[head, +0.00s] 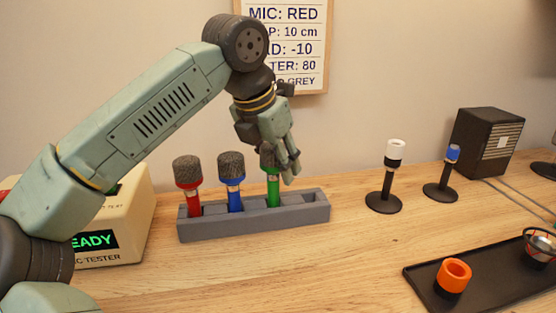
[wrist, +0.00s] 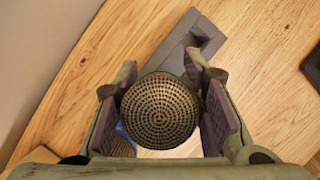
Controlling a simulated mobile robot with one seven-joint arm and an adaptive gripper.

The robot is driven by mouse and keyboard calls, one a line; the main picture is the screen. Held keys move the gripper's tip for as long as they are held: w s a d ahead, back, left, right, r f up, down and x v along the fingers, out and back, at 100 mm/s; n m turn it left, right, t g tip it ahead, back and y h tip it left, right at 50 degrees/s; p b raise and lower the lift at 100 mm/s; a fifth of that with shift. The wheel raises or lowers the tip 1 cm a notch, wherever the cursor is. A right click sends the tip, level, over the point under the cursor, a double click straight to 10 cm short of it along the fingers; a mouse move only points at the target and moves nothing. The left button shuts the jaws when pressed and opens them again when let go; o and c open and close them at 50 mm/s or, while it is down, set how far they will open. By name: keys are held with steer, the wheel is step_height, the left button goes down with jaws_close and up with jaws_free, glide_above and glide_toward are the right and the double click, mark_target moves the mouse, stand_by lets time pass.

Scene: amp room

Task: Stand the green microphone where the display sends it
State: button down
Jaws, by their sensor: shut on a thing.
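The green microphone (head: 273,188) stands upright in a slot of the grey rack (head: 300,214), right of the red microphone (head: 188,183) and the blue microphone (head: 233,184). My gripper (head: 284,165) is shut on the green microphone near its head. In the wrist view the round mesh head (wrist: 160,110) sits between the two fingers. The tester (head: 120,225) at the left has a display (head: 95,241) with green letters, partly hidden by my arm; "EADY" shows. A stand with a white top (head: 395,150) and a stand with a blue top (head: 453,153) are at the right.
A black tray (head: 425,281) at the front right holds an orange ring (head: 453,275). A dark speaker box (head: 488,142) stands at the back right. A sign (head: 300,40) on the wall is partly hidden by my arm. Bare table lies between the rack and the stands.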

steer(key=shift+f, duration=0.5)
steer(key=c, duration=1)
jaws_free()
steer(key=shift+o, duration=0.2)
steer(key=shift+r, duration=0.1)
steer(key=v, duration=1.2)
steer(key=shift+d, duration=0.1)
